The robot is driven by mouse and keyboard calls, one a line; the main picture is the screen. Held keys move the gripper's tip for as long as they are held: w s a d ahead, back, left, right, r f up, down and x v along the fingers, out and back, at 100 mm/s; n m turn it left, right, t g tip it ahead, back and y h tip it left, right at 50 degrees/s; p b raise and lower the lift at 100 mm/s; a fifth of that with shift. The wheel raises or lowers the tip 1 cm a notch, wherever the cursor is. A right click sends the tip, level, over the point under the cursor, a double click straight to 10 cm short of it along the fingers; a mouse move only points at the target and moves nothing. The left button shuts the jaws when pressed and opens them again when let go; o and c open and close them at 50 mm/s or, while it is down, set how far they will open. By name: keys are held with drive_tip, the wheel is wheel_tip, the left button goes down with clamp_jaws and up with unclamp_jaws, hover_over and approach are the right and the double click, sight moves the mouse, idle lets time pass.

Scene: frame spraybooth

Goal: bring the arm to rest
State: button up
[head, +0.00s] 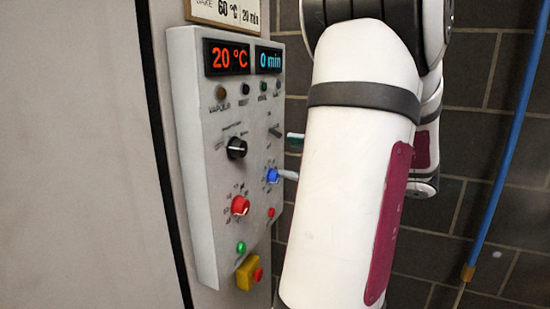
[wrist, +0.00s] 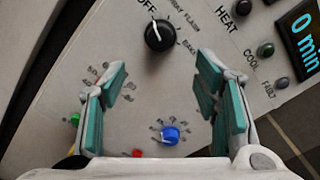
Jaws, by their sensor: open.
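My gripper (wrist: 163,80) is open in the wrist view, with its teal-padded fingers spread and nothing between the pads. It faces the control panel (wrist: 90,50), and the blue knob (wrist: 170,135) and black knob (wrist: 159,35) show in the gap between the fingers. I cannot tell whether a finger touches the panel. In the head view my white arm hangs in front of the panel's right side and hides most of my gripper; only a bit of it shows beside the blue knob (head: 272,176).
The panel's displays read 20 °C (head: 227,58) and 0 min (head: 269,60). A red knob (head: 240,205), green button (head: 241,247) and yellow-based stop button (head: 249,273) sit lower down. A blue hose (head: 505,155) hangs before the dark brick wall (head: 480,75) at right.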

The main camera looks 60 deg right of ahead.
drive_tip(key=w+a+f+n+g+y, duration=0.2)
drive_tip(key=w+a+n+g+y, duration=0.2)
drive_tip(key=a, duration=0.6)
drive_tip(key=w+a+f+n+g+y, duration=0.25)
drive_tip(key=w+a+n+g, duration=0.2)
drive_tip(key=a, duration=0.55)
drive_tip(key=s+a+f+n+g+h, duration=0.2)
drive_tip(key=a+n+h, duration=0.2)
drive_tip(key=a+n, duration=0.3)
drive_tip(key=s+a+f+n+g+h, duration=0.2)
drive_tip(key=s+a+n+h, duration=0.1)
drive_tip(key=a+n, duration=0.5)
drive_tip(key=shift+s+f+n+g+h, duration=0.25)
drive_tip(key=shift+n+g+h, duration=0.15)
drive_tip(key=shift+n, duration=0.85)
